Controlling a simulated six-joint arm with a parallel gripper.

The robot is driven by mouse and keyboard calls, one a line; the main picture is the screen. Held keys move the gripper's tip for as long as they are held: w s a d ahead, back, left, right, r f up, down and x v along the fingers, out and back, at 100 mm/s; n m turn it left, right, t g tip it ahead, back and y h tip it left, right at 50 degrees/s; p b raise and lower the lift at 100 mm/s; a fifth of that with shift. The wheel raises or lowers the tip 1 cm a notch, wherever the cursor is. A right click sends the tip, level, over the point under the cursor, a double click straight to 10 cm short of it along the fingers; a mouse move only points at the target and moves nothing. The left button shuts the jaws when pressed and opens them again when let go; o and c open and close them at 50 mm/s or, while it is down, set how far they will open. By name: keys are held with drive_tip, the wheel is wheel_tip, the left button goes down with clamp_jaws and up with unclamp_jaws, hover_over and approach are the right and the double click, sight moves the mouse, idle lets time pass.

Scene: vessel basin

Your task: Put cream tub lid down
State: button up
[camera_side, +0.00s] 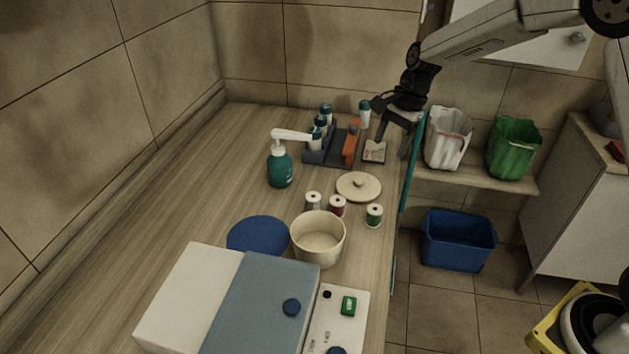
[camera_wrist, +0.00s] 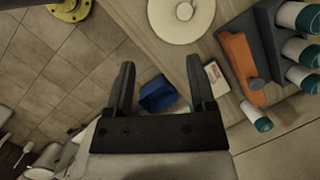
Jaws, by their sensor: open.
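The cream tub lid (camera_side: 359,186) is a round cream disc with a small knob on top. It lies flat, knob up, on the wooden counter, and also shows at the top of the wrist view (camera_wrist: 165,24). The open cream tub (camera_side: 318,240) stands apart from it, nearer the side camera, and looks empty. My gripper (camera_side: 391,147) is open and empty, over the counter's right edge and beyond the lid. In the wrist view its two fingers (camera_wrist: 160,63) are spread with nothing between them, and the lid lies beyond their tips.
A small white-and-red box (camera_side: 374,151) lies near my fingers. A dark rack (camera_side: 320,157) with teal-capped bottles and an orange tool (camera_side: 351,146) stands left of it. Several small spools (camera_side: 337,205) stand between lid and tub. A teal pump bottle (camera_side: 280,168) is left of the lid.

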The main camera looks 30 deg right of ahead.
drive_tip(key=s+a+f+n+t+h, duration=0.1)
drive_tip(key=s+f+n+t+h, duration=0.1)
drive_tip(key=s+n, duration=1.3)
drive_tip(key=s+f+h, duration=0.1)
drive_tip(key=s, duration=0.5)
drive_tip(key=shift+a+f, duration=0.15)
drive_tip(key=shift+f, duration=0.05)
